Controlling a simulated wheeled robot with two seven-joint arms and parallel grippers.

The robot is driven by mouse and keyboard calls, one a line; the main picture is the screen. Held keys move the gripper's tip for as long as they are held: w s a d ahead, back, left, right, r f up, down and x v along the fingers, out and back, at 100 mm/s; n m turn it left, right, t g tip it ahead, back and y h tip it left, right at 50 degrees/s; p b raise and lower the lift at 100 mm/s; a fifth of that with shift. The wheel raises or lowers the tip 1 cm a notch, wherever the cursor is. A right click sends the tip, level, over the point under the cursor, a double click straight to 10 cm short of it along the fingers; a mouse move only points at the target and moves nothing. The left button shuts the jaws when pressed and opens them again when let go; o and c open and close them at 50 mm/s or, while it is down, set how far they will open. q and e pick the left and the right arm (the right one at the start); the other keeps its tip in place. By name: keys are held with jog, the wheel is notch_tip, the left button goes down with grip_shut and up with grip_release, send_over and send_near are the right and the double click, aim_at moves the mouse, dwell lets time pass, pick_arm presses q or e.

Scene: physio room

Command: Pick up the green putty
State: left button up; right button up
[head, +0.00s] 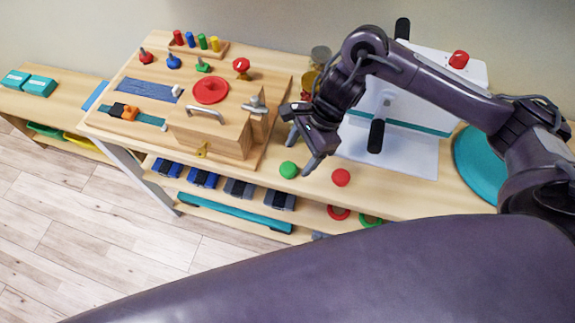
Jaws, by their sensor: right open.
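The green putty (288,170) is a small round green lump on the front part of the wooden table, to the right of the wooden activity box. My right gripper (299,159) hangs just above and around it, with one finger to its upper left and the other to its right. The fingers are apart and nothing shows between them. I cannot tell whether a finger touches the putty. A similar red lump (341,177) lies to the right of the gripper. My left gripper is not in view.
The wooden activity board (204,117) with knobs, latches and straps fills the table's left. A white device with black handles (390,152) stands behind my right arm. A teal disc (482,163) lies at the right.

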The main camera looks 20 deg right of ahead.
aim_at(290, 167)
jog(key=p+x, duration=0.1)
jog(key=x, duration=0.4)
jog(key=shift+w+a, duration=0.2)
jog(key=shift+a, duration=0.05)
jog(key=c, duration=1.1)
